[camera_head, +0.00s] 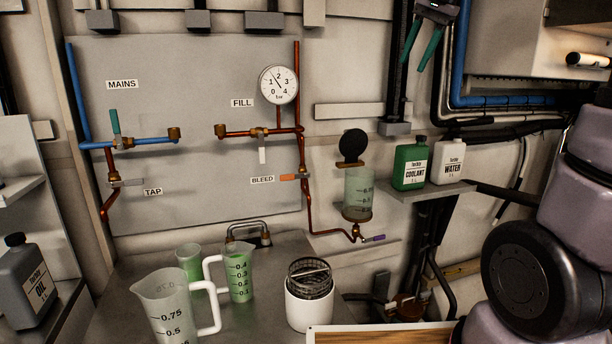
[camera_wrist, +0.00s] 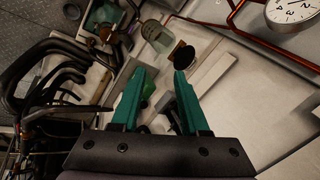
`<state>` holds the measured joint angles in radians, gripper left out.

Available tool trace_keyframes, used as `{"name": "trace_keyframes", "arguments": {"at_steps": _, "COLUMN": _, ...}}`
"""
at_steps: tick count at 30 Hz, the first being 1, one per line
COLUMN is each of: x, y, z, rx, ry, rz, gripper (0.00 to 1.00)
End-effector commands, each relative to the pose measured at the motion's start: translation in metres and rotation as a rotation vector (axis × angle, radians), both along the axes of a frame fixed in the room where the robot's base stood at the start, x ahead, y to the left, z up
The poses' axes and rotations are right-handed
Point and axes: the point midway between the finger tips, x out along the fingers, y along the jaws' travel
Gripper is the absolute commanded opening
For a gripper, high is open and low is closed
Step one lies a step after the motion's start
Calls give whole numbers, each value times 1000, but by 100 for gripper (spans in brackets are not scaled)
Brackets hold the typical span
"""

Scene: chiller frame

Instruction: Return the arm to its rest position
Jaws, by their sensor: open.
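My gripper (camera_head: 417,63) shows at the top right of the head view, with two teal fingers pointing down, above the shelf with the bottles. In the wrist view my gripper (camera_wrist: 159,78) has its fingers spread apart, with nothing held between them. My lilac and black arm links fill the right side of the head view. The middle stretch of my arm is out of the picture.
The shelf (camera_head: 452,190) holds a green coolant bottle (camera_head: 409,165) and a white water bottle (camera_head: 448,162). Left of it are a sight vessel (camera_head: 357,190), a black round cap (camera_head: 353,143) and a gauge (camera_head: 279,85). Jugs (camera_head: 172,305) stand on the bench.

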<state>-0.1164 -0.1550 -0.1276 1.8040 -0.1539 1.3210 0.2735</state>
Motion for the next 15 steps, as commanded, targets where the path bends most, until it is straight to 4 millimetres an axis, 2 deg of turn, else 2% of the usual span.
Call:
{"name": "trace_keyframes", "arguments": {"at_steps": 1, "x": -22, "y": -1, "z": -3, "rx": -6, "ry": -27, "rz": 24, "gripper": 45}}
{"name": "trace_keyframes", "arguments": {"at_steps": 5, "x": -68, "y": -1, "z": -17, "rx": -37, "ry": -95, "rz": 92, "gripper": 45}}
{"name": "trace_keyframes", "arguments": {"at_steps": 9, "x": -115, "y": 1, "z": -40, "rx": -81, "ry": -169, "rz": 160, "gripper": 45}}
{"name": "trace_keyframes", "arguments": {"at_steps": 15, "x": -169, "y": 2, "z": -78, "rx": -152, "ry": -254, "rz": 237, "gripper": 45}}
